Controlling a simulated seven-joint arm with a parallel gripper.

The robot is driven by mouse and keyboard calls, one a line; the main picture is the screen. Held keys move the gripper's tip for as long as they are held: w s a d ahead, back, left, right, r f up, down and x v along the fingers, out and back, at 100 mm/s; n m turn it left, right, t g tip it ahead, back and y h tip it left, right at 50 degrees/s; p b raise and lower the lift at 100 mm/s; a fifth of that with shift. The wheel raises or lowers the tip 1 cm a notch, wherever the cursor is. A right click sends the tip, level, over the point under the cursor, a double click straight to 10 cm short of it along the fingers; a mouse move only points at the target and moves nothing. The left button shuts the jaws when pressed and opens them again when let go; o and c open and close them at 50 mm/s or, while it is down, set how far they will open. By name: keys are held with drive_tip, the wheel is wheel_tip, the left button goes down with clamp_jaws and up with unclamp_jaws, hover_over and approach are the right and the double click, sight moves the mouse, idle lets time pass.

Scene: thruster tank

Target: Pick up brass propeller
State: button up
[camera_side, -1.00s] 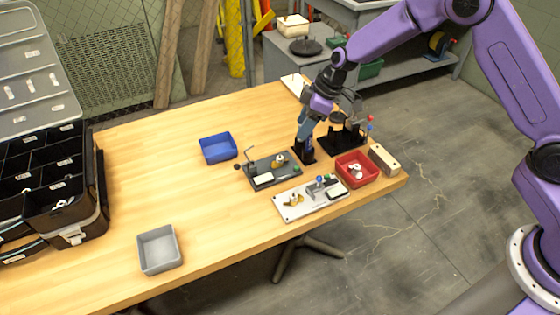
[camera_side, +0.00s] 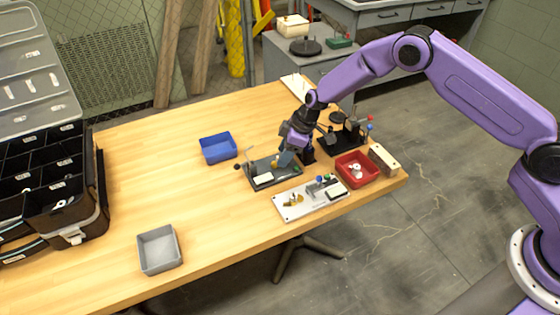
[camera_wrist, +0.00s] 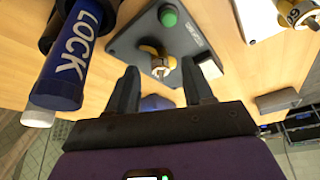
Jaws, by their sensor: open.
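A brass-coloured part (camera_wrist: 158,62), with a pale piece at its middle, sits on a dark grey plate (camera_wrist: 190,38). I cannot tell for sure which is the propeller. My gripper (camera_wrist: 160,88) is open and empty, its fingers pointing at the part on the dark plate. In the side view my gripper (camera_side: 286,158) is low over that plate.
A blue bottle marked LOCK (camera_wrist: 72,55) stands close left of my fingers in the wrist view. A red bin (camera_side: 357,169), wooden block (camera_side: 383,158) and black stand (camera_side: 340,140) are to the right. A blue bin (camera_side: 218,147) and grey bin (camera_side: 159,250) stand left, with clear table between.

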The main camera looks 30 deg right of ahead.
drive_tip(key=shift+x, duration=1.1)
clamp_jaws()
wheel_tip(320, 180, up, 10)
